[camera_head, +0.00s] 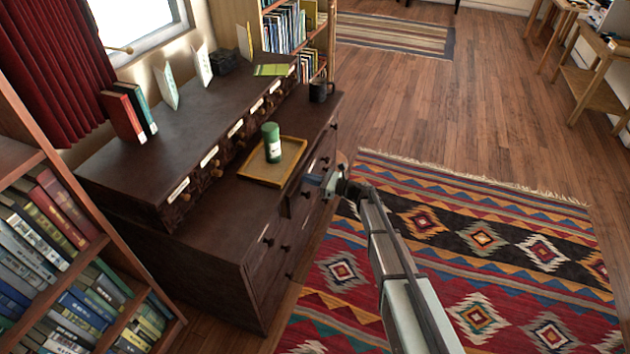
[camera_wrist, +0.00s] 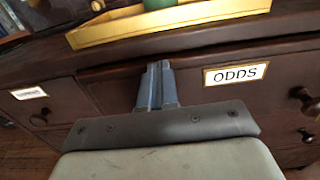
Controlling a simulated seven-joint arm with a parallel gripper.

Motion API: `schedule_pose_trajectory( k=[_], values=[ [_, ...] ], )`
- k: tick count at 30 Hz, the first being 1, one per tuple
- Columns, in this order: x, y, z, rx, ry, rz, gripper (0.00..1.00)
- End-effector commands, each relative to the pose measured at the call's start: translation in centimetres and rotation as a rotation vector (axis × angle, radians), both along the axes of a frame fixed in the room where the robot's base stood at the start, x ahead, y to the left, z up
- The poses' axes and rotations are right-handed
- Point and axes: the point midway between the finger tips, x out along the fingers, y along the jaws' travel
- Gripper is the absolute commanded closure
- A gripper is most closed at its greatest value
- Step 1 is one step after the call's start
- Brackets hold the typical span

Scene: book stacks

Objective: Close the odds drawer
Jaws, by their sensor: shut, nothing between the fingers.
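The odds drawer (camera_wrist: 185,88) is a dark brown drawer front with a white label reading ODDS (camera_wrist: 236,74) and a dark round knob (camera_wrist: 303,98) at the right. It sits just under the cabinet top. The fingertips are at or very close to the front; contact is unclear. In the head view my gripper (camera_head: 318,180) is at the cabinet's front, partly hiding the drawer.
A yellow tray (camera_head: 258,173) with a green-and-white canister (camera_head: 271,142) stands on the cabinet top (camera_head: 235,208) above the drawer. A dark mug (camera_head: 320,91) stands farther back. Another labelled drawer (camera_wrist: 40,100) is to the left. A patterned rug (camera_head: 480,240) covers open floor in front.

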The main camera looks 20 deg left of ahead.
Motion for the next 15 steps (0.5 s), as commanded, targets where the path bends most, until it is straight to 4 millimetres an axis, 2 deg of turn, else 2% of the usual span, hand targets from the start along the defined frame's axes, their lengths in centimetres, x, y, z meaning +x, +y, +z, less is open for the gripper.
schedule_pose_trajectory(
  k=[10, 15],
  values=[
    [0.0, -0.1, 0.0, 0.001, 0.000, 0.000, 1.00],
    [0.0, -1.4, 0.0, 0.001, 0.000, -0.002, 1.00]
  ],
)
